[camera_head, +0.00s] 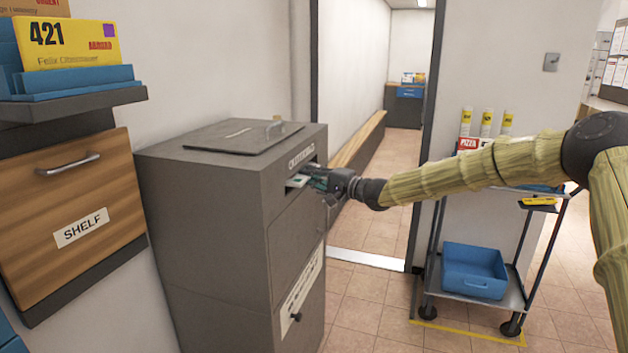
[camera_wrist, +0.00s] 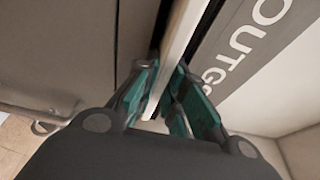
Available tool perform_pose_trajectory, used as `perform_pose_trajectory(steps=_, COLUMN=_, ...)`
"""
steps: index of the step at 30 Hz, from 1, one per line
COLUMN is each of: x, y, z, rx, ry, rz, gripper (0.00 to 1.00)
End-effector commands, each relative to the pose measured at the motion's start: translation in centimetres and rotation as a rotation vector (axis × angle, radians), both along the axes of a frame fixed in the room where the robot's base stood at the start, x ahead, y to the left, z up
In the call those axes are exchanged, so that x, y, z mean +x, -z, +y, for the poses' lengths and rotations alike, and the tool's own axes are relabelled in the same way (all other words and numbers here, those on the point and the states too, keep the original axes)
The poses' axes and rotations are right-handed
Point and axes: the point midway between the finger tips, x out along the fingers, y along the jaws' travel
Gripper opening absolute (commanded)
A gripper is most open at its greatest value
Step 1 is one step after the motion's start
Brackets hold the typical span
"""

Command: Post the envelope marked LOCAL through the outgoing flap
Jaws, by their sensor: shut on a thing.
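The grey outgoing box (camera_head: 225,200) stands at centre left, with an OUTGOING label (camera_head: 301,158) above a slot near its top. My gripper (camera_head: 316,181) is at this slot, shut on a thin white envelope (camera_head: 297,182). In the wrist view the teal fingers (camera_wrist: 167,92) pinch the envelope (camera_wrist: 181,35), seen edge-on, beside the OUTGOING label (camera_wrist: 245,50). The envelope's far end reaches into the dark slot opening; how deep I cannot tell. Its marking cannot be read. The flap itself is not clearly visible.
A wooden drawer (camera_head: 70,215) marked SHELF and a yellow 421 ABROAD parcel (camera_head: 70,45) are at left. A trolley with a blue tray (camera_head: 474,272) stands at right. A doorway is behind the box. Tiled floor is clear in front of the trolley.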

Motion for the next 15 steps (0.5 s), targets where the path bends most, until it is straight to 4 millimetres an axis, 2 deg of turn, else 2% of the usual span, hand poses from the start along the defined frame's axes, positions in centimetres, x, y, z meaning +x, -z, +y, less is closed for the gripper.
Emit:
perform_pose_trajectory(steps=9, x=0.48, y=0.06, z=1.16, rx=0.002, ry=-0.001, rz=-0.001, gripper=0.00)
perform_pose_trajectory(steps=10, x=0.47, y=-0.10, z=1.08, rx=0.002, ry=0.000, rz=-0.001, gripper=0.17)
perform_pose_trajectory(steps=12, x=0.45, y=-0.09, z=1.09, rx=0.001, ry=-0.001, rz=-0.001, gripper=0.30)
perform_pose_trajectory(steps=13, x=0.45, y=-0.07, z=1.10, rx=0.001, ry=-0.001, rz=-0.001, gripper=0.35)
perform_pose_trajectory(steps=15, x=0.43, y=-0.02, z=1.11, rx=0.001, ry=-0.001, rz=-0.001, gripper=0.37)
